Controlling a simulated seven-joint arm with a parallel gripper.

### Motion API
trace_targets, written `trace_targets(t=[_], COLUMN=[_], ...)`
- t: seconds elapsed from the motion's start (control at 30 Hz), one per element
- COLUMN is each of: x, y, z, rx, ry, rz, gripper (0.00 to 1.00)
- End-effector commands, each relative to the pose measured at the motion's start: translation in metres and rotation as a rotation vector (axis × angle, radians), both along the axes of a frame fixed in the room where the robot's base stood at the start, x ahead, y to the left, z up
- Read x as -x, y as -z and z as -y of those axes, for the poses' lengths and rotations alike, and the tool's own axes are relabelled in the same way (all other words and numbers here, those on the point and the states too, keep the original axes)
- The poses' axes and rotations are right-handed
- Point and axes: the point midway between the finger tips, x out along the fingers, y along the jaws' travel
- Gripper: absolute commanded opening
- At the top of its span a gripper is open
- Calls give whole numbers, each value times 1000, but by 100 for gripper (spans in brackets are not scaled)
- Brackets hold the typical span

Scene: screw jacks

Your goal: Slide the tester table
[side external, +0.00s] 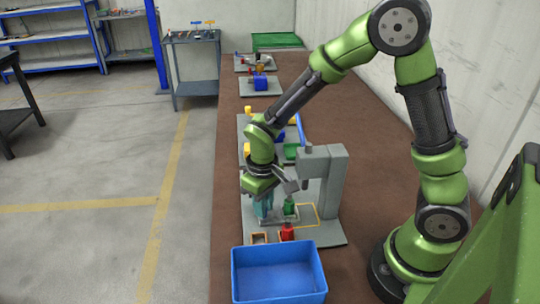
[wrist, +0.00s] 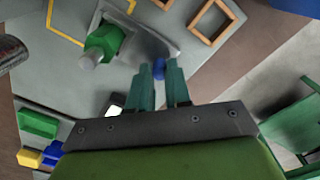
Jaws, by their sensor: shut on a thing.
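The tester table (wrist: 152,38) is a small grey sliding plate on the grey tester base, with a blue knob (wrist: 158,68) at its edge. A green screw jack (wrist: 102,42) stands on the plate; it also shows in the side view (side external: 289,206), in front of the grey tester frame (side external: 328,180). My gripper (wrist: 158,76) points down at the plate's edge, its teal fingers shut on the blue knob. In the side view my gripper (side external: 264,210) is left of the green jack, and the fingers hide the knob.
A red jack (side external: 287,231) stands nearer the camera, beside an empty square wooden frame (side external: 259,238). A blue bin (side external: 278,272) is at the front. A yellow outline (side external: 317,215) marks the base right of the green jack. Blue, yellow and green parts lie behind.

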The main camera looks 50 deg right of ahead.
Motion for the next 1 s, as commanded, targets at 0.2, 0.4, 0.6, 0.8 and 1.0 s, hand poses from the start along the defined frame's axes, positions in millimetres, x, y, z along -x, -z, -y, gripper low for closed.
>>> trace_targets(t=[0.2,0.4,0.6,0.8,1.0], x=[-1,-1,-1,-2,-2], y=[0,0,-2,-29,-78], z=[0,-1,-1,-1,-1], rx=[-1,-1,-1,-2,-3], ry=[2,2,1,1,2], rz=[2,1,2,8,9], gripper=[32,44,44,44,44])
